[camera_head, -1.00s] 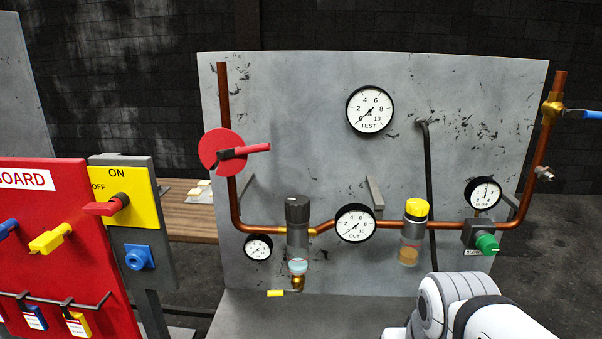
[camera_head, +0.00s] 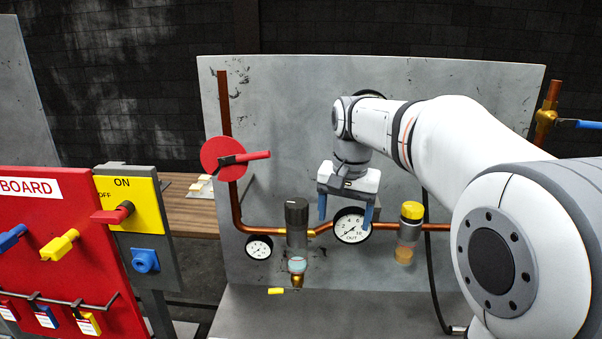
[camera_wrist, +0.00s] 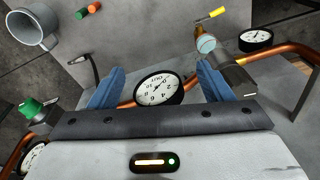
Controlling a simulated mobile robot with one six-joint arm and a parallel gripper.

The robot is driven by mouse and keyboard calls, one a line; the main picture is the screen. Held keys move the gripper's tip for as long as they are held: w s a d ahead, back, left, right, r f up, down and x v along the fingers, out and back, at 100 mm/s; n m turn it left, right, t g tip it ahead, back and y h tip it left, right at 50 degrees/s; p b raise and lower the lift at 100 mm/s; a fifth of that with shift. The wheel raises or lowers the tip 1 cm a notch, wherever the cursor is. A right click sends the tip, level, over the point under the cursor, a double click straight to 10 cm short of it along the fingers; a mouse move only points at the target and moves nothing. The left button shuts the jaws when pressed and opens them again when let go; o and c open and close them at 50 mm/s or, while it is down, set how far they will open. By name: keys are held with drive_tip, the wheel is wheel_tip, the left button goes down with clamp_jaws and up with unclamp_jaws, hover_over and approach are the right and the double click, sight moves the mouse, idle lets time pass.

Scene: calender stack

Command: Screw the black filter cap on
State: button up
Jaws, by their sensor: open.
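The black filter cap (camera_head: 297,213) is the dark knurled top of the left filter on the copper pipe. Below it is a clear bowl (camera_head: 297,265) with a brass end. The cap stands upright in line with the filter; whether it is tight cannot be told. In the wrist view the pale bowl end (camera_wrist: 205,44) and the dark filter body (camera_wrist: 236,72) show right of centre, partly behind a finger. My gripper (camera_head: 346,215) is open and empty, blue fingers pointing down, in front of the OUT gauge (camera_head: 352,226), to the right of the cap.
A yellow-capped filter (camera_head: 411,212) stands right of the gauge. A red valve handle (camera_head: 243,157) juts out at upper left. A small gauge (camera_head: 259,247) sits left of the filter. The red board (camera_head: 60,240) stands at left.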

drive_tip(key=w+a+r+m+p, duration=0.1)
drive_tip(key=w+a, duration=0.4)
drive_tip(key=w, duration=0.2)
drive_tip(key=m+g+p, duration=0.1)
drive_tip(key=p, duration=0.1)
hover_over(296, 202)
drive_tip(key=shift+s+d+f, duration=0.1)
drive_tip(key=shift+f, duration=0.2)
drive_tip(key=n, duration=1.6)
drive_tip(key=shift+n, duration=0.3)
drive_tip(key=n, duration=0.3)
drive_tip(key=shift+n, duration=0.4)
drive_tip(key=shift+f+n, duration=0.15)
drive_tip(key=shift+n, duration=0.35)
drive_tip(key=shift+f+b, duration=1.75)
drive_tip(key=shift+f, duration=1.6)
drive_tip(key=shift+c, duration=0.5)
